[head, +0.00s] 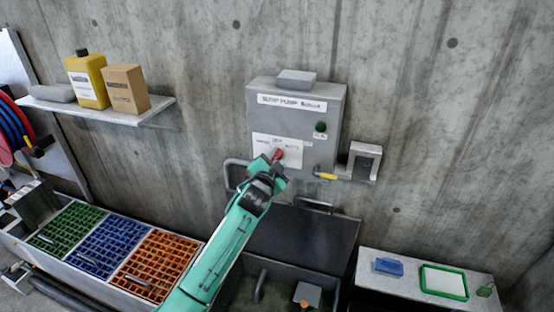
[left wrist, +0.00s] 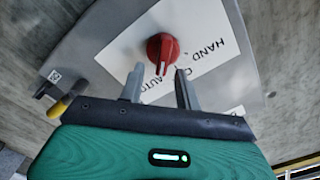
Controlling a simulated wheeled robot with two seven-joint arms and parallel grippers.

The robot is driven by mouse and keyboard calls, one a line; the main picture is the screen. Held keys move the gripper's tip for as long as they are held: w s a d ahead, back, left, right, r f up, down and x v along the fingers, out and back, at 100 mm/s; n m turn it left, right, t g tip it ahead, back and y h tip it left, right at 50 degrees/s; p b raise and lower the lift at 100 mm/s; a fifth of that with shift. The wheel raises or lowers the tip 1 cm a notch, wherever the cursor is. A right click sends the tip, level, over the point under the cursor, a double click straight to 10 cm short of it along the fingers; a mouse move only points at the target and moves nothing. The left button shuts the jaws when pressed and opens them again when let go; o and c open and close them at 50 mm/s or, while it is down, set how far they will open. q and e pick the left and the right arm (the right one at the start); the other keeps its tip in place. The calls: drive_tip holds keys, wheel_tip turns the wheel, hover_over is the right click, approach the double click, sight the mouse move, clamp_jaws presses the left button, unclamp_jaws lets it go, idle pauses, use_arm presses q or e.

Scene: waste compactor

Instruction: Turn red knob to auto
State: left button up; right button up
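The red knob (left wrist: 162,47) sits on a white label plate on the grey pump control box (head: 290,115). In the left wrist view its pale mark points down the picture, toward the middle label, which the finger partly hides. In the head view the knob (head: 278,154) shows just past my left gripper (head: 272,160). The left gripper (left wrist: 159,82) is open, its two fingers apart in front of the knob, with nothing between them. Contact cannot be told. My right gripper is out of view.
A green lamp (head: 320,127) is on the box. A yellow-handled lever (head: 326,176) is at its lower right. A shelf (head: 150,110) with a yellow jug is at the left. Coloured grate bins (head: 110,248) are below. A side table (head: 400,268) stands at the lower right.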

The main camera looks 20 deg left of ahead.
use_arm(q)
drive_tip(key=shift+s, duration=0.1)
drive_tip(key=shift+s+f+b, duration=0.1)
drive_tip(key=shift+s+b, duration=0.2)
drive_tip(key=shift+s, duration=0.3)
drive_tip(key=s+b, duration=0.4)
drive_tip(key=s, duration=0.8)
drive_tip(key=shift+s+a, duration=0.25)
